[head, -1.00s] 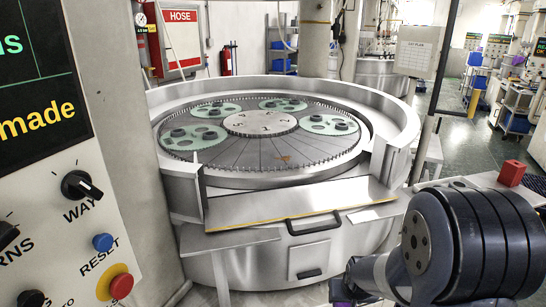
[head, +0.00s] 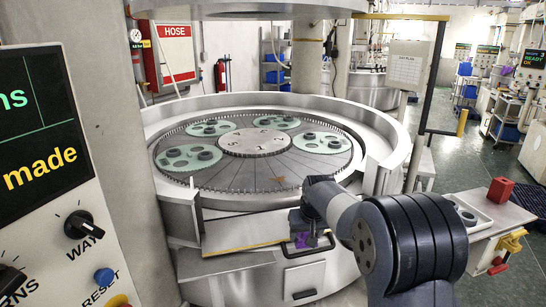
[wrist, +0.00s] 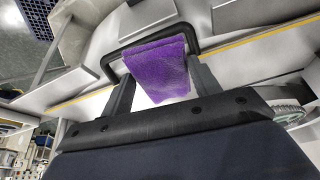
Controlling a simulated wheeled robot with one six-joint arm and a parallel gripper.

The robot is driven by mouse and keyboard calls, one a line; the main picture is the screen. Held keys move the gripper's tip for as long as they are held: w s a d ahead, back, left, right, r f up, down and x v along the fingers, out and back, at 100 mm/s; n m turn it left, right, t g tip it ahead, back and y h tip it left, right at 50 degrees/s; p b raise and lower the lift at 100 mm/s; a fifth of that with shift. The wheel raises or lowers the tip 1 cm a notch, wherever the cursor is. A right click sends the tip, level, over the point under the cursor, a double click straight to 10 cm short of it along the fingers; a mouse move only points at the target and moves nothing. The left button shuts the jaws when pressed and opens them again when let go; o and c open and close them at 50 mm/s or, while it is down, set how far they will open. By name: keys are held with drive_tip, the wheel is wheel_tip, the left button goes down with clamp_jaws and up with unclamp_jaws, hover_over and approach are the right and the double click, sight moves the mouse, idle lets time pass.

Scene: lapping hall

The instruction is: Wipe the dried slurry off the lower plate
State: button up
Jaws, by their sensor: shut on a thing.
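The lower plate (head: 236,180) is a grey, segmented round plate inside the machine's pale rim in the head view. A small brown patch (head: 279,182), likely the dried slurry, lies on its near part, right of the middle. My gripper (head: 306,240) is low in front of the machine, below the plate, near the black handle on the machine's front. It is shut on a purple cloth (wrist: 160,70), which hangs between the fingers in the wrist view and also shows in the head view (head: 302,241). The cloth covers part of the black handle (wrist: 118,57).
Several green carriers (head: 188,158) lie around the numbered centre disc (head: 256,142). A large pale disc (head: 265,8) hangs above. The raised rim (head: 398,150) surrounds the plate, with a gap at the front. A control panel (head: 50,230) stands left; a side table (head: 490,222) with a red block (head: 500,190) is right.

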drive_tip(key=w+a+r+n, duration=0.1)
drive_tip(key=w+a+r, duration=0.4)
drive_tip(key=w+r, duration=0.2)
drive_tip(key=shift+w+a+r, duration=0.15)
drive_tip(key=shift+w, duration=0.8)
